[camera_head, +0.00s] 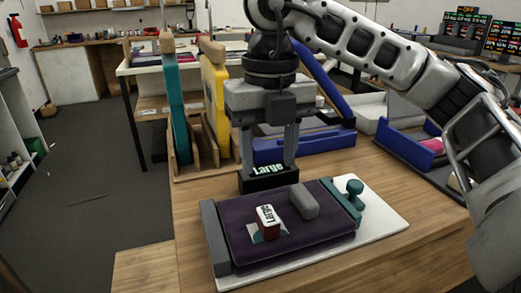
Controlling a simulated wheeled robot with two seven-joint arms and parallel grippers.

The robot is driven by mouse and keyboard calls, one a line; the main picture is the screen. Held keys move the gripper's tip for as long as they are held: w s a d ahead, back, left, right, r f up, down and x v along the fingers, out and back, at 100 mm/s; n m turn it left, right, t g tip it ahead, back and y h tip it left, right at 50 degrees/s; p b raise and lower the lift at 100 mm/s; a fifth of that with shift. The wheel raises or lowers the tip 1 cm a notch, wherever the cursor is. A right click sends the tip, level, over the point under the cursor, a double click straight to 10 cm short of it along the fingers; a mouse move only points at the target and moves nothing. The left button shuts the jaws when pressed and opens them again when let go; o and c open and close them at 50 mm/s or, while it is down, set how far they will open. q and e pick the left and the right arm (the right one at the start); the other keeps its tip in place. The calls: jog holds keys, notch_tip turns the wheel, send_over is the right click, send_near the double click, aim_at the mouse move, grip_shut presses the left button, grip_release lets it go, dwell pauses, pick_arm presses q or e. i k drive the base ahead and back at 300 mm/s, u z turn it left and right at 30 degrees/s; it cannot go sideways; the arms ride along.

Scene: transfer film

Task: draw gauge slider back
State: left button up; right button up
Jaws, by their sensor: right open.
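A white base plate (385,232) lies on the wooden table and bears a dark purple pad (330,226). A grey bar (215,237) runs along the pad's left edge, and a teal bar (343,203) with a round teal knob (355,188) is at its right. A red block (268,228) with a white lettered top and a grey block (303,201) sit on the pad. I cannot tell which part is the gauge slider. My right gripper (268,162) points down at the pad's far edge, open, beside a black block lettered "Large" (268,178). Its fingertips are partly hidden. My left gripper is out of view.
Upright teal (177,110) and yellow (215,105) panels stand in a wooden rack at the table's back left. Blue trays (405,150) lie behind and to the right. The table's front right (420,255) is clear, below my right arm.

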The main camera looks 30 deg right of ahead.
aim_at(348, 195)
jog(key=k, duration=1)
